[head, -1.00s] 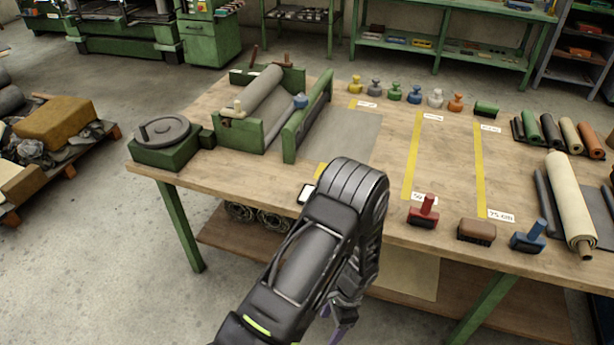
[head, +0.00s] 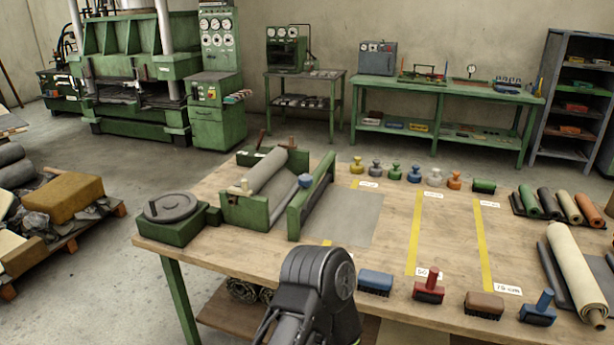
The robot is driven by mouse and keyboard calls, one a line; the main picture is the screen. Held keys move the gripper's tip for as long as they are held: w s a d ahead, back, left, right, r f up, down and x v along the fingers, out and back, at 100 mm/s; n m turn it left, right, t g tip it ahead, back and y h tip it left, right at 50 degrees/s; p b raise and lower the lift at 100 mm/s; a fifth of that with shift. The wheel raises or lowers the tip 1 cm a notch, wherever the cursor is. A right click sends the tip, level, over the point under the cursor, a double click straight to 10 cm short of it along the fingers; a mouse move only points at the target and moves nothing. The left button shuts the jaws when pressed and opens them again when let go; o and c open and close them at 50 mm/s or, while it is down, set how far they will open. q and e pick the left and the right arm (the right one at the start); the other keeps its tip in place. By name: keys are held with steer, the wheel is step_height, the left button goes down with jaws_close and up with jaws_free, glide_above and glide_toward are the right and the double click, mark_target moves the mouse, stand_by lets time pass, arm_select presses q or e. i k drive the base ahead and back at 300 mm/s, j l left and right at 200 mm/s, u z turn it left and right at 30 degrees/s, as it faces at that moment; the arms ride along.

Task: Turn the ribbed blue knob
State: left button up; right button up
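A small blue knob (head: 305,181) sits on the green frame of the roller machine (head: 260,210), at the right end of its grey roller (head: 268,172). Ribs on it are too small to make out. Another blue knob-shaped piece (head: 414,173) stands in a row of coloured knobbed pieces at the back of the table. One black arm of mine reaches up at the bottom centre, in front of the table's near edge and well apart from the blue knob. Neither gripper shows in the head view.
The wooden table (head: 400,245) has yellow strips across it. A grey turntable (head: 172,207) stands at its left end. A blue brush (head: 375,282), other brushes and a cream roll (head: 575,265) lie along the front and right. The grey sheet area (head: 350,220) is bare.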

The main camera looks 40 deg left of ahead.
mark_target(305, 180)
steer(key=j+z, duration=0.15)
steer(key=j, duration=0.3)
steer(key=j+z, duration=0.15)
steer(key=j, duration=0.3)
steer(key=k+j+z, duration=0.15)
steer(key=j, duration=0.3)
steer(key=k+j+z, duration=0.15)
steer(key=j, duration=0.3)
steer(key=j+z, duration=0.15)
steer(key=j, duration=0.3)
steer(key=k+j+z, duration=0.15)
steer(key=j, duration=0.25)
